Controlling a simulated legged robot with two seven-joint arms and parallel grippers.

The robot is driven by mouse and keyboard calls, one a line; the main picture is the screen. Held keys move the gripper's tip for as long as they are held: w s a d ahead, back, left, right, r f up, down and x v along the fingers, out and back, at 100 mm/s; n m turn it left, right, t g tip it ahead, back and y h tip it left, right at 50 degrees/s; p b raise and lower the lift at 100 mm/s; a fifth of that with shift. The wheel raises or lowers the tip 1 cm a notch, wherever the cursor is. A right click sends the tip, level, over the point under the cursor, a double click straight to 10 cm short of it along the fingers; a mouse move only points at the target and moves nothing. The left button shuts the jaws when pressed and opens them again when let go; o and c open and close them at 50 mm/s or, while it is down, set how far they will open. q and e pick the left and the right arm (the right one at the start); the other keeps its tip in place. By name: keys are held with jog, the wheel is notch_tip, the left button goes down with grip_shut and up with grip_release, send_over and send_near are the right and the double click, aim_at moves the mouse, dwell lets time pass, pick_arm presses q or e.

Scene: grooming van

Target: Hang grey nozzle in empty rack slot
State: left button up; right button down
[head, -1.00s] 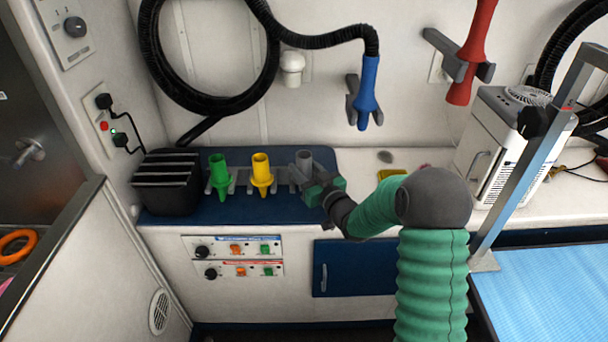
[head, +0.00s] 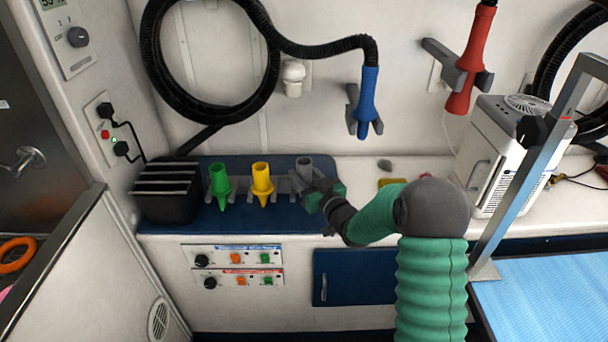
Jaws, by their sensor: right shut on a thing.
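The grey nozzle (head: 304,167) is at the right end of the rack (head: 238,199) on the blue counter mat. Its top shows; its lower part is hidden behind my gripper. My right gripper (head: 304,185) reaches in from the right and is shut on the nozzle. The nozzle looks upright at the rack's right end; I cannot tell whether it sits in the slot or is held just in front. A green nozzle (head: 219,180) and a yellow nozzle (head: 262,180) stand upright in the rack to its left. My left gripper is out of view.
A black slotted box (head: 168,190) stands left of the rack. A blue nozzle (head: 368,97) and a red one (head: 470,62) hang on the wall above. A white machine (head: 500,150) and a grey post stand at the right. A small grey thing (head: 385,164) lies behind my arm.

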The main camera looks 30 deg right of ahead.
jog(key=shift+f, duration=0.1)
dwell(0.3)
jog(key=shift+f+b, duration=0.55)
jog(key=shift+f, duration=0.1)
jog(key=c, duration=0.7)
grip_release()
jog(key=shift+c, duration=0.2)
jog(key=o, duration=0.6)
